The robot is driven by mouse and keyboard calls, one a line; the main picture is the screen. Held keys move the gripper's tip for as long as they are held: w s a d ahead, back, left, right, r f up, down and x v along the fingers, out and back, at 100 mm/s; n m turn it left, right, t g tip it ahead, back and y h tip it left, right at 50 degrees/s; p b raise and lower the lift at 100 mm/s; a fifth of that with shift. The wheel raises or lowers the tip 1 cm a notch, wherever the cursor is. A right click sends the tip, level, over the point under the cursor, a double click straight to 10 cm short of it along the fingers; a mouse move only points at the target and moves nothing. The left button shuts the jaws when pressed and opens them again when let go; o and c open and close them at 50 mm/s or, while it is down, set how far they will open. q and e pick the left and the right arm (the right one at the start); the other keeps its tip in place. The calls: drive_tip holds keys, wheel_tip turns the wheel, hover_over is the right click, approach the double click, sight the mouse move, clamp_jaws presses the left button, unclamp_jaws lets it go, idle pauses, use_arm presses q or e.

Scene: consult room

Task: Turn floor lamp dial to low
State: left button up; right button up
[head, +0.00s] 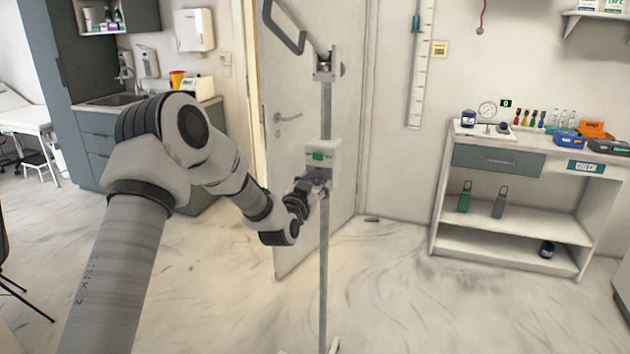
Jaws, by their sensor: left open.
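The floor lamp (324,265) stands upright in the middle of the head view as a thin grey pole. A small white control box (334,157) with a green patch on its front is fixed partway up the pole. My left gripper (319,182) is open at the lower edge of this box. I cannot tell whether its fingers touch the dial. The dial is not clearly visible, and my gripper covers the area under the box. The setting cannot be read. My right gripper is not in view.
A white door (284,90) stands open behind the lamp. To the right is a white shelf unit (515,236) with small items on top and bottles below. A sink counter (95,104) is at the back left. The floor between is mostly clear.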

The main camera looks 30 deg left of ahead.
use_arm(q)
drive_tip(key=shift+w+a+f, duration=0.1)
drive_tip(key=shift+w+a, duration=0.05)
drive_tip(key=shift+w, duration=0.15)
clamp_jaws()
drive_tip(key=n+b, duration=0.4)
drive_tip(key=shift+f, duration=0.2)
drive_tip(key=n+b, duration=0.5)
drive_tip(key=n, duration=0.1)
drive_tip(key=shift+s+b, duration=0.1)
drive_tip(key=shift+b, duration=0.3)
drive_tip(key=n+b, duration=0.5)
drive_tip(key=n, duration=0.1)
drive_tip(key=shift+a+n+b, duration=0.1)
drive_tip(key=shift+n+b, duration=1.15)
drive_tip(key=shift+n, duration=0.25)
drive_tip(key=shift+r+n+b, duration=0.1)
drive_tip(key=shift+n+b, duration=0.6)
drive_tip(key=shift+n, duration=0.3)
